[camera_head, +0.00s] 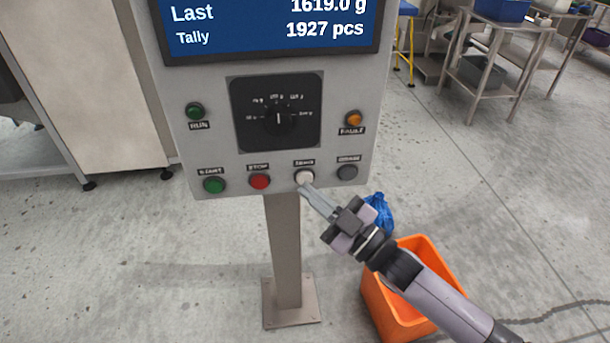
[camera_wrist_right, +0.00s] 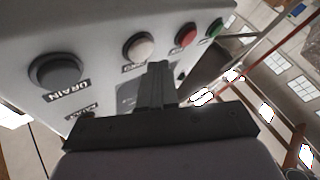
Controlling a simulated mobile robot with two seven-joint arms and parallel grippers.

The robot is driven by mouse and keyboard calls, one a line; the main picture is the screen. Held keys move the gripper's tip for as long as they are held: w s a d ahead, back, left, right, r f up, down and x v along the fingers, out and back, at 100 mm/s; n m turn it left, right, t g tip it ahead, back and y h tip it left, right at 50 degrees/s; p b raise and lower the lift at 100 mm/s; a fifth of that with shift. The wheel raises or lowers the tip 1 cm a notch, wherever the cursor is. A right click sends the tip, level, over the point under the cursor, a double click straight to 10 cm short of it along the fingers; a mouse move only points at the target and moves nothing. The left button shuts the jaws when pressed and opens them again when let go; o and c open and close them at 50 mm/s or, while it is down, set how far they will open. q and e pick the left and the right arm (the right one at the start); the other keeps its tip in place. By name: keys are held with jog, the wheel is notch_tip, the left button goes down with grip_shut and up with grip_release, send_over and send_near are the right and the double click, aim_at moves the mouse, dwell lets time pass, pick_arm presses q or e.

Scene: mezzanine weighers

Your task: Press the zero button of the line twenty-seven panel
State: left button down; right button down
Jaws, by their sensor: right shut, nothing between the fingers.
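The grey control panel (camera_head: 222,140) stands on a post, with a screen at its top. Its bottom row holds a green start button (camera_head: 213,185), a red stop button (camera_head: 260,181), a white zero button (camera_head: 305,176) and a dark grey drain button (camera_head: 347,172). My right gripper (camera_head: 308,191) is shut and empty, its fingertips just below and in front of the white button. The white button (camera_wrist_right: 139,47) also shows beyond the fingertips in the right wrist view; whether they touch it I cannot tell. My left gripper is not in view. No line number is visible.
A dial (camera_head: 279,117) sits mid-panel between a green run lamp (camera_head: 195,111) and an orange fault lamp (camera_head: 354,118). An orange bin (camera_head: 378,300) with a blue bag (camera_head: 378,211) stands below my right arm. Steel tables (camera_head: 507,27) stand behind at the right.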

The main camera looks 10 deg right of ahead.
jog(key=shift+s, duration=0.1)
jog(key=s+p, duration=0.2)
jog(key=s, duration=0.3)
jog(key=shift+d, duration=0.1)
dwell(0.4)
dwell(0.6)
jog(key=s+d+f+m+g+h, duration=0.2)
jog(key=s+d+f+m+h, duration=0.4)
jog(key=f, duration=0.3)
jog(key=s+d+f+m+g+h+p, duration=0.1)
jog(key=s+d+f+m+g+h, duration=0.1)
jog(key=s+d+f+m+h, duration=0.4)
jog(key=s+d+f+h, duration=0.1)
jog(key=s+d+f, duration=0.1)
jog(key=s+f, duration=0.1)
jog(key=shift+f+g, duration=0.4)
jog(key=shift+f, duration=0.15)
dwell(0.4)
